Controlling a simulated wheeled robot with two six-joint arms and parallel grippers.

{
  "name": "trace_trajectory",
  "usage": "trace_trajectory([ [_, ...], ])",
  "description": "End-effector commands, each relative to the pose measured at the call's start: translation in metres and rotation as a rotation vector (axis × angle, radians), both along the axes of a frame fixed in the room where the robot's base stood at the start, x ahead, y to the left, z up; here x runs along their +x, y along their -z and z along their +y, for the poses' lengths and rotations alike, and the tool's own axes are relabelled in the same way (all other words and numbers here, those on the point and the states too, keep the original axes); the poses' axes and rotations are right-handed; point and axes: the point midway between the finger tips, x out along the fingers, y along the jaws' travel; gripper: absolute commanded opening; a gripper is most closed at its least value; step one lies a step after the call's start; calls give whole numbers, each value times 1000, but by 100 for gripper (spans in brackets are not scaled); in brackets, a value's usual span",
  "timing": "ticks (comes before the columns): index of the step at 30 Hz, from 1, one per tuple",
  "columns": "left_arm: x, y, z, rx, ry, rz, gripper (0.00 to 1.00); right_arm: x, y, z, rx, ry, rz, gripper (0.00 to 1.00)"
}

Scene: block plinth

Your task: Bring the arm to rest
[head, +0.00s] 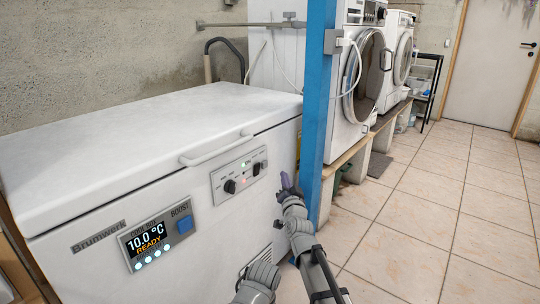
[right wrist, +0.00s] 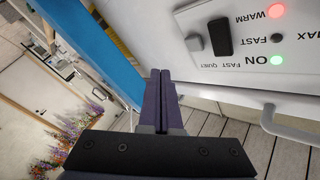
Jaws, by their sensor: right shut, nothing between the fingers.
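My right arm (head: 300,238) reaches up from the bottom of the head view. Its gripper (head: 286,183) is in front of the right end of the chest freezer, close to the blue post. In the right wrist view the two dark fingers (right wrist: 160,75) lie together with nothing between them. They are apart from the freezer's control panel (right wrist: 250,40), which shows upside down there. My left gripper is not in the head view.
The white chest freezer (head: 150,125) has its lid shut; its display (head: 149,243) reads 10.0 °C READY. A blue post (head: 317,110) stands beside the gripper. Washing machines (head: 352,85) stand on a raised ledge behind. The tiled floor (head: 440,215) on the right is clear.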

Motion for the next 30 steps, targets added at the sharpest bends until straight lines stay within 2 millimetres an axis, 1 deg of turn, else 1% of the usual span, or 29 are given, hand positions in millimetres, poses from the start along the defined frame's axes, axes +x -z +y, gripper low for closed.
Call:
trace_trajectory([
  [2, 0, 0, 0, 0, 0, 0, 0, -8, 18, -5, -51, -25, 72, 0],
  [4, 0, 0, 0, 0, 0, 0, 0, -20, 43, -9, -121, -61, 175, 0],
  [5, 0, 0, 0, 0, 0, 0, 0, -27, 56, -13, -159, -77, 229, 0],
  [6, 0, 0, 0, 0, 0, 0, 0, -38, 75, -18, -208, -99, 305, 0],
  [8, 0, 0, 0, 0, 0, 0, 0, -57, 104, -28, -279, -133, 427, 0],
  [9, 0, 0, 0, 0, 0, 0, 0, -72, 122, -36, -326, -154, 509, 0],
  [11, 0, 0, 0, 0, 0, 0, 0, -97, 148, -50, -391, -181, 635, 0],
  [12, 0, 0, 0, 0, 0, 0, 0, -115, 165, -60, -431, -199, 719, 0],
  [14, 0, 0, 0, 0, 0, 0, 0, -142, 185, -75, -483, -222, 838, 0],
  [15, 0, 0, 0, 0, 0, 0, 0, -159, 196, -85, -513, -235, 911, 0],
  [17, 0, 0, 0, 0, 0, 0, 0, -183, 210, -98, -547, -250, 1008, 0],
  [18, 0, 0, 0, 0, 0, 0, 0, -198, 217, -106, -566, -259, 1067, 0],
  [21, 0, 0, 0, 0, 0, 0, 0, -233, 229, -123, -604, -279, 1198, 0],
  [24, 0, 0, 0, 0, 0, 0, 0, -264, 237, -139, -631, -294, 1314, 0],
  [29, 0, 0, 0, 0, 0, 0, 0, -313, 244, -160, -658, -314, 1486, 0],
  [30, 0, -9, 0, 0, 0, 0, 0, -319, 235, -157, -674, -327, 1506, 0],
])
